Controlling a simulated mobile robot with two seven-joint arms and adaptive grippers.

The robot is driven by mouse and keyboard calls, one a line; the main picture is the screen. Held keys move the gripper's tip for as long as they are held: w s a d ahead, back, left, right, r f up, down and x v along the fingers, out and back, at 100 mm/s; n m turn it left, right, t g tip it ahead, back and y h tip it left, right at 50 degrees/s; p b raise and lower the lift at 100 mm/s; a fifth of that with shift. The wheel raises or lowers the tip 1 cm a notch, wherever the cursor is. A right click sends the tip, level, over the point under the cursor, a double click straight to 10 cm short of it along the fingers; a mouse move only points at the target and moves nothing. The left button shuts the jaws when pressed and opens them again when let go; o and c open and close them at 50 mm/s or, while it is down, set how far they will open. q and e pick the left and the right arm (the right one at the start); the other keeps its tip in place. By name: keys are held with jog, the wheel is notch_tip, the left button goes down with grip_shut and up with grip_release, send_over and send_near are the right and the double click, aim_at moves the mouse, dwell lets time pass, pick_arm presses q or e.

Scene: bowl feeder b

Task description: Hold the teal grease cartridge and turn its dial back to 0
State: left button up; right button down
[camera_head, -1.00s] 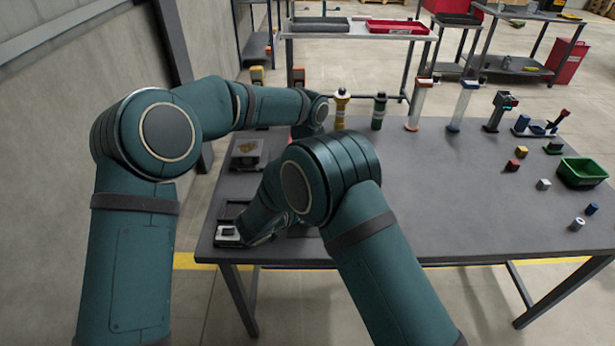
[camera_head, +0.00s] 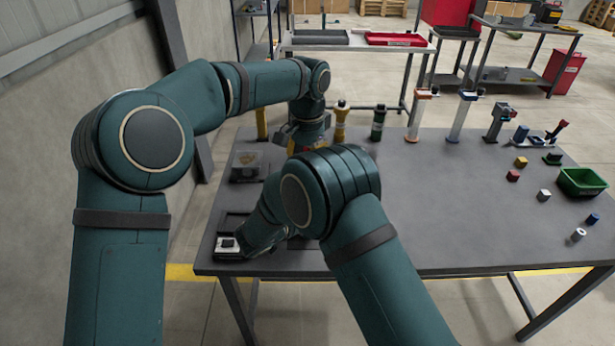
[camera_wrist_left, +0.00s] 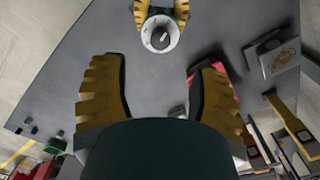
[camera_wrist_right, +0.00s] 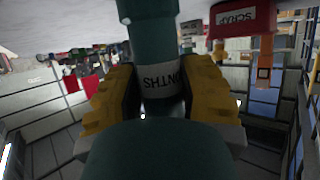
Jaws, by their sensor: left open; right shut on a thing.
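The teal grease cartridge (camera_wrist_right: 150,35) is gripped between the yellow fingers of my right gripper (camera_wrist_right: 160,78); its white label band (camera_wrist_right: 163,82) shows there. In the left wrist view its round white dial face (camera_wrist_left: 160,34) with a dark pointer faces that camera; the dial's numbers are too small to read. My left gripper (camera_wrist_left: 160,70) is open and empty, pointing down, with the dial ahead of it and apart from its fingers. In the head view my left gripper (camera_head: 305,140) is partly visible; my right arm hides the right gripper and the cartridge.
The grey table (camera_head: 430,200) has a clear middle. A yellow-topped cartridge (camera_head: 340,122) and a green one (camera_head: 378,124) stand at the back edge. A dark holder (camera_head: 247,166) is at the left, a small black-and-white device (camera_head: 228,246) at the front left, and a green bin (camera_head: 582,182) at the right.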

pick_arm(q)
jog(key=shift+r, duration=1.5)
pick_arm(e)
jog(key=c, duration=0.5)
grip_release()
jog(key=shift+c, duration=0.2)
pick_arm(q)
jog(key=shift+r+p, duration=0.95)
jog(key=shift+p, duration=0.05)
pick_arm(e)
jog(key=s+a+f+v, duration=0.1)
jog(key=f+v, duration=0.2)
jog(key=v, duration=1.6)
jog(key=shift+s+a, duration=0.1)
